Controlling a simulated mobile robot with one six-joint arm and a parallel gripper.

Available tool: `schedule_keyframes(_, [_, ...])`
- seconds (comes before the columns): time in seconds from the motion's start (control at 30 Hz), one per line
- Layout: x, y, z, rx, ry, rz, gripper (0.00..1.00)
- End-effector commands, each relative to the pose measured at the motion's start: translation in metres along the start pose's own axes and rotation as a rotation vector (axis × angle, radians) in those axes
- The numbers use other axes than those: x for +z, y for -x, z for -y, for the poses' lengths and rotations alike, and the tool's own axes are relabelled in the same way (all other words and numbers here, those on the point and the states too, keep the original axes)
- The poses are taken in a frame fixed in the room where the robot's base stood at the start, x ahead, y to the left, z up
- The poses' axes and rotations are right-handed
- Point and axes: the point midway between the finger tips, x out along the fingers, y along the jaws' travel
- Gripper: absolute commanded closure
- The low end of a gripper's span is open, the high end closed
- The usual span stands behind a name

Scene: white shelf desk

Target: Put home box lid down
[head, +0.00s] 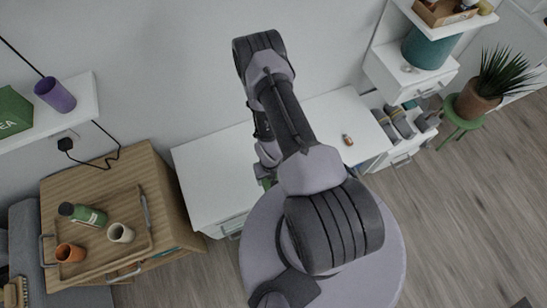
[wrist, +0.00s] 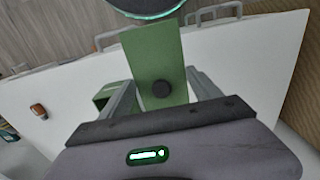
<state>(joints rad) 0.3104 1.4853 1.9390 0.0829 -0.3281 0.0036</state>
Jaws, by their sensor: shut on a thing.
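The green box lid (wrist: 155,55) is a flat green panel with a round black knob, seen in the wrist view. My gripper (wrist: 163,90) is shut on the lid, one finger on each side, above the white desk. Part of a green box body (wrist: 108,92) shows behind the left finger; most of it is hidden. I cannot tell whether the lid touches it. In the head view my arm hides the gripper, and only a small green patch of the box or lid (head: 267,183) shows beside my arm.
The white desk (head: 205,170) is mostly clear. A small orange-brown object (head: 348,140) lies on its right part. A wooden cabinet (head: 170,200) with a tray (head: 98,258) of cups stands at left. A white shelf (head: 75,112) holds a purple cup (head: 54,94) and a green box (head: 14,110).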

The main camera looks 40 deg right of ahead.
Motion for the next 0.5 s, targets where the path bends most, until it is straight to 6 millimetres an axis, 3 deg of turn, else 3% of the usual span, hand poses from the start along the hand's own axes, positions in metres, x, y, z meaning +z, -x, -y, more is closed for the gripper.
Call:
schedule_keyframes(0.13, [0.023, -0.035, 0.035, 0.0, 0.008, 0.005, 0.67])
schedule_keyframes(0.3, [0.043, -0.069, 0.061, 0.0, 0.0, 0.001, 0.67])
schedule_keyframes(0.37, [0.035, -0.074, 0.065, -0.001, -0.003, -0.002, 0.67])
schedule_keyframes(0.5, [-0.01, -0.081, 0.072, -0.002, -0.004, -0.007, 0.67])
